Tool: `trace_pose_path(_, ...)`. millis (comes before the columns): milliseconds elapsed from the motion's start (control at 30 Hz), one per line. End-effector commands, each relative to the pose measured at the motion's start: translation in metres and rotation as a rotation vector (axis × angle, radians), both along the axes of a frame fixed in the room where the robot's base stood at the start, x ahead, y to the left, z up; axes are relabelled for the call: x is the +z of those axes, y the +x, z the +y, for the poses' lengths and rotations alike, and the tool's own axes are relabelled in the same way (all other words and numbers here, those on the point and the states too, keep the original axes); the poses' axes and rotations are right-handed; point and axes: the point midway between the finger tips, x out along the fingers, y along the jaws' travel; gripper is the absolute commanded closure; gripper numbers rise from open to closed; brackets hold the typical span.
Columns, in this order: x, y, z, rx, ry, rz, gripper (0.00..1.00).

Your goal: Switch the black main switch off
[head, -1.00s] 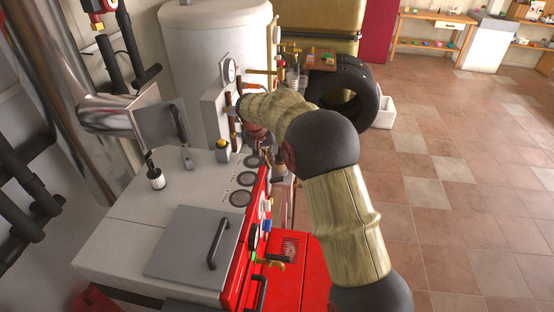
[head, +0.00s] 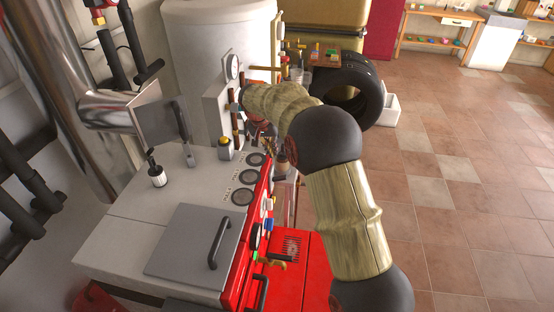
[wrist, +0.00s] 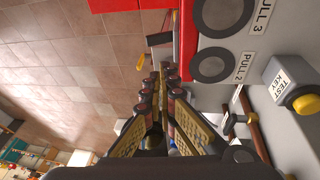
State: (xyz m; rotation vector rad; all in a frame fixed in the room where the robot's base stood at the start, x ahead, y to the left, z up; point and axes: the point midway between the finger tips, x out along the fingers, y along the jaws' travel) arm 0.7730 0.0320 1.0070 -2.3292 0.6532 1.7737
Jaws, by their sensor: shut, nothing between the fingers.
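My gripper (head: 264,152) is shut and empty beside the far end of the boiler's red front. Its dark wrist and the arm partly cover it in the head view. In the wrist view the fingers (wrist: 160,78) point toward the red panel edge (wrist: 188,40), with a dark part (wrist: 160,38) past the tips. A small black piece (head: 280,178) sticks out from the red front below the gripper in the head view. I cannot tell for certain which black part is the main switch. I see no clear contact between the fingers and any switch.
The grey boiler top (head: 140,222) carries round PULL discs (head: 242,197) and a yellow TEST KEY button (head: 225,142). A black handle (head: 220,243) stands on its lid. The tiled floor (head: 460,200) on the right is clear.

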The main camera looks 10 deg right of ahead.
Motion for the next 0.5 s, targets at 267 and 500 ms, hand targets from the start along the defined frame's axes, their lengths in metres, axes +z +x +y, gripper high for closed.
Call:
trace_pose_path(267,-0.053,0.01,-0.014,-0.001,-0.001,0.003,1.0)
trace_pose_path(500,-0.094,0.018,-0.025,-0.001,0.0,0.002,1.0)
